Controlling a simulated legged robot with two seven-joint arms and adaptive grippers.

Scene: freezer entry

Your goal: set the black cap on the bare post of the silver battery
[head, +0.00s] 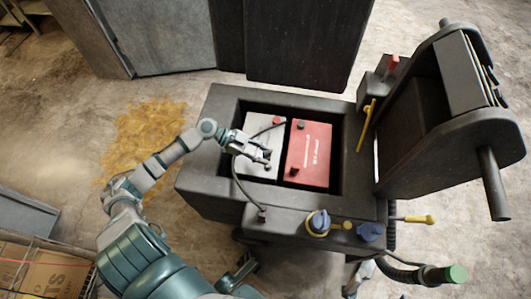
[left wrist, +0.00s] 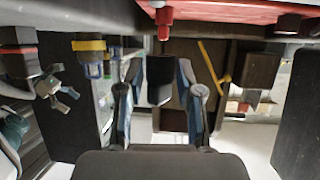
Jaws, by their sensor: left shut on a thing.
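The silver battery (head: 262,140) lies in the left half of the dark open tray. A red cap (head: 277,120) sits at its far right corner. My left gripper (head: 264,160) is over the near part of the silver battery. In the left wrist view its fingers (left wrist: 160,88) are shut on the black cap (left wrist: 160,80), which hangs between the fingertips. The cap is too small to make out in the head view. The bare post is hidden or too small to tell, so I cannot say whether the cap touches it.
A red battery (head: 310,150) stands close on the right, with its own posts. The tray's dark rim (head: 222,105) surrounds both batteries. A yellow bar (head: 366,125) stands at the right. Blue knobs (head: 318,221) are on the near ledge.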

